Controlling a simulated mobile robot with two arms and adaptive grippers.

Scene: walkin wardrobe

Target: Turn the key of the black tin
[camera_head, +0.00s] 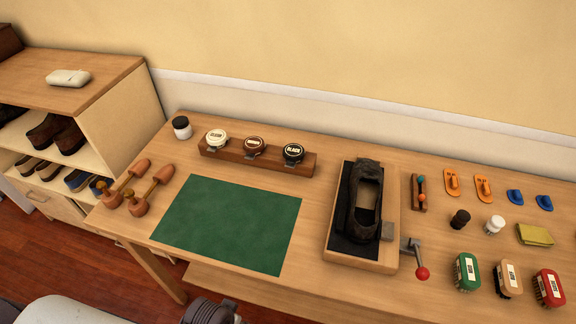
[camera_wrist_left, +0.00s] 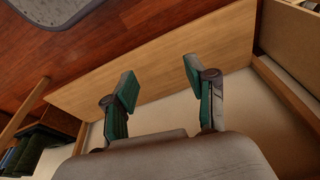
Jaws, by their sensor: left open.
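The black tin (camera_head: 293,153) stands at the right end of a wooden rack (camera_head: 229,163) on the table, tilted up with its dark labelled lid showing. A brown tin (camera_head: 253,146) and a cream tin (camera_head: 216,138) stand beside it to the left. The black tin's key is too small to make out clearly. My left gripper shows in the left wrist view (camera_wrist_left: 160,88), with its two fingers apart and nothing between them. It is away from the tins, which that view does not show. My right gripper is not in view.
A green mat (camera_head: 228,222) lies in front of the rack. Shoe trees (camera_head: 137,187) and a white jar (camera_head: 181,127) are at left. A shoe (camera_head: 364,205) on a stand with a red-knobbed crank (camera_head: 421,272) is right of the mat. Brushes (camera_head: 467,271) lie farther right.

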